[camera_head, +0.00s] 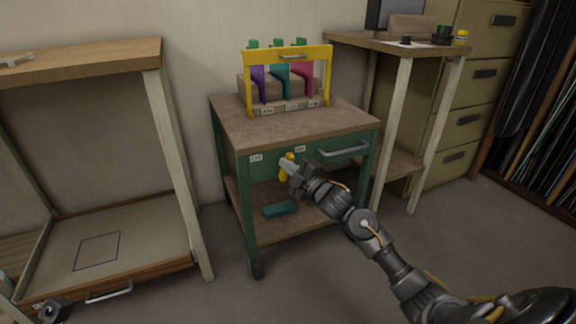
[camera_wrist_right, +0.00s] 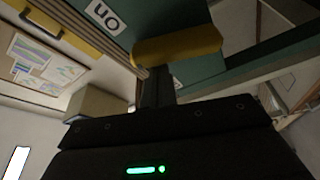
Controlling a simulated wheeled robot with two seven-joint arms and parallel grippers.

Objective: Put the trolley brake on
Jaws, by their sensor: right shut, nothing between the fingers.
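The trolley (camera_head: 228,129) is green with a brown top and stands in the middle of the head view. Its front panel carries an OFF label on the left and an ON label (camera_head: 300,149) on the right, also seen in the wrist view (camera_wrist_right: 106,14). A yellow brake lever (camera_head: 283,173) sits between the labels; a yellow bar, seemingly this lever, crosses the right wrist view (camera_wrist_right: 178,45). My right gripper (camera_head: 288,167) is shut and empty, right at the lever; contact is unclear.
A yellow rack (camera_head: 248,84) with purple, teal and pink pieces stands on the trolley. A teal block (camera_head: 281,209) lies on its lower shelf. A wooden bench (camera_head: 80,56) stands left, a small table (camera_head: 398,42) and beige cabinet (camera_head: 484,70) right.

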